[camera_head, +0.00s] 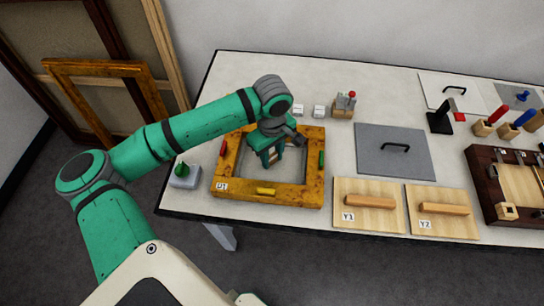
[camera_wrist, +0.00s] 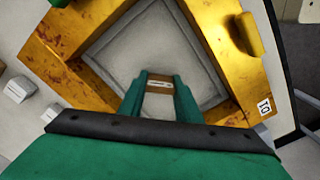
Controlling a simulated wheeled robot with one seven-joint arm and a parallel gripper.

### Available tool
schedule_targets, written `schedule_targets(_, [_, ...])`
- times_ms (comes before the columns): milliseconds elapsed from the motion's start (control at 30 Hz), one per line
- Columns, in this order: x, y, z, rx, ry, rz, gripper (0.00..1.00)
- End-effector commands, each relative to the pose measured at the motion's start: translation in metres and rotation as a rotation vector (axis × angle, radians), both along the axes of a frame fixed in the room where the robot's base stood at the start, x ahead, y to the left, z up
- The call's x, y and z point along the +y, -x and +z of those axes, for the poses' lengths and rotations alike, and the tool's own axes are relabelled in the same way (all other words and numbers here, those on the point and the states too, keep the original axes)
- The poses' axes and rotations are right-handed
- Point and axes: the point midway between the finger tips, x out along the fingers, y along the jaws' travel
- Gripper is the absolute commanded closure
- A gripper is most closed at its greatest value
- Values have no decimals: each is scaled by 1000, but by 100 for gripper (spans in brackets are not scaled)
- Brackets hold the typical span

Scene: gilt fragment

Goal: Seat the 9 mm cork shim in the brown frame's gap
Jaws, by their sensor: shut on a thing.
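My gripper (camera_wrist: 160,92) is over the gilt frame (camera_head: 228,187), above the grey panel inside it. It is shut on a small brown piece (camera_wrist: 159,86) with a pale label, which also shows between the fingers in the head view (camera_head: 272,155). The label is too small to read, so I cannot tell its size or whether it is the 9 mm cork shim. The dark brown frame (camera_head: 491,212) lies far to the right on the table, with pale wood inside and a small wooden block at its lower left corner. I cannot make out its gap.
Red, green and yellow pieces sit on the gilt frame's sides. A grey lid (camera_head: 378,163) with a black handle and boards Y1 (camera_head: 347,190) and Y2 (camera_head: 446,228) lie between the two frames. A black stand (camera_head: 440,119) and colored-handled tools (camera_head: 498,115) stand behind.

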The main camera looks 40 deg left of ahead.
Motion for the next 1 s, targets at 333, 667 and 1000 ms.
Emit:
schedule_targets(333, [-3,11,43,-4,1,0,94])
schedule_targets(667, [-19,78,102,-4,1,-1,94])
schedule_targets(1000, [-31,127,125,-2,-1,-1,94])
